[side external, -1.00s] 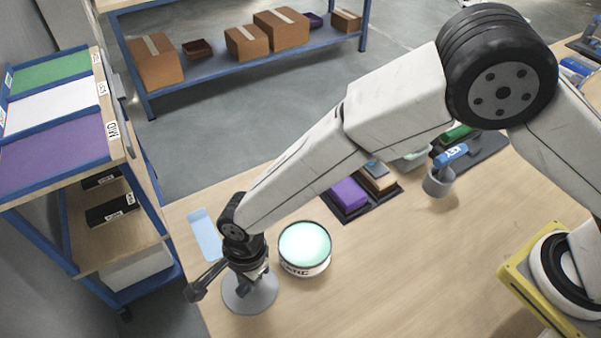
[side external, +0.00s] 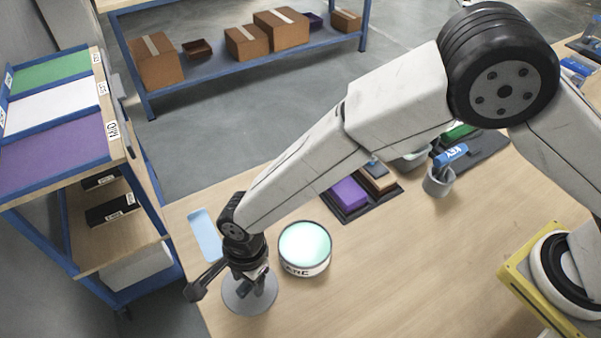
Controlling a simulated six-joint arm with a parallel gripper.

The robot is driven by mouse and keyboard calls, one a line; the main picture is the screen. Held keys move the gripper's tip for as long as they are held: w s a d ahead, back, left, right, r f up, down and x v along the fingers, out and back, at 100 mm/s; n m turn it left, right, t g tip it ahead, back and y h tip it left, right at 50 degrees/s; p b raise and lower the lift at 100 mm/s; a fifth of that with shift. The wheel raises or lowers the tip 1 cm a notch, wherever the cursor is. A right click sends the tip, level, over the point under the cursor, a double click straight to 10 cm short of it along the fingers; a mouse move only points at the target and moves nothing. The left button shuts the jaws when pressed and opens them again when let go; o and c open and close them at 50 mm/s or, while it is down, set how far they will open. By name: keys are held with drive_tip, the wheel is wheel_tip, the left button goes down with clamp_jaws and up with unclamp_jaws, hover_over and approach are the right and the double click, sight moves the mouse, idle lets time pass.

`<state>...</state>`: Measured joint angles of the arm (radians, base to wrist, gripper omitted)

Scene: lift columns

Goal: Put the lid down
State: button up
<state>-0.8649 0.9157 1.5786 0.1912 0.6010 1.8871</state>
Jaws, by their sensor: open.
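The lid (side external: 262,303) is a grey disc lying on the wooden table near its left edge. My gripper (side external: 246,287) is directly above it, open, and covers the lid's middle; whether the fingers touch the lid cannot be made out. A round tin (side external: 304,248) with a pale mint, glossy top and a white label with dark letters stands just to the right of the lid, apart from it.
A light blue tray (side external: 204,235) lies behind my gripper. A black tray with a purple block (side external: 349,194) and a grey cup (side external: 438,182) holding a blue item stand farther back. A shelf rack (side external: 108,235) stands left. The table's front middle (side external: 400,280) is clear.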

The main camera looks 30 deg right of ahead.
wheel_tip(320, 180, up, 12)
drive_tip(key=d, duration=0.1)
drive_tip(key=shift+w+d, duration=0.15)
drive_tip(key=shift+w, duration=0.15)
drive_tip(key=shift+d+f, duration=0.1)
idle(0.6)
drive_tip(key=w+d+r+n+t, duration=0.1)
drive_tip(key=w+d+n, duration=0.15)
drive_tip(key=d, duration=0.75)
drive_tip(key=w+d+r+n+t, duration=0.1)
drive_tip(key=w+d+n, duration=0.15)
drive_tip(key=d, duration=0.75)
drive_tip(key=s+d+n, duration=0.4)
drive_tip(key=d, duration=0.5)
drive_tip(key=s+d+n+t+h, duration=0.1)
drive_tip(key=s+d+n, duration=0.3)
drive_tip(key=d, duration=0.5)
drive_tip(key=shift+s+d+f, duration=0.15)
drive_tip(key=shift+s+d, duration=0.1)
drive_tip(key=shift+s, duration=0.25)
drive_tip(key=shift+o, duration=0.3)
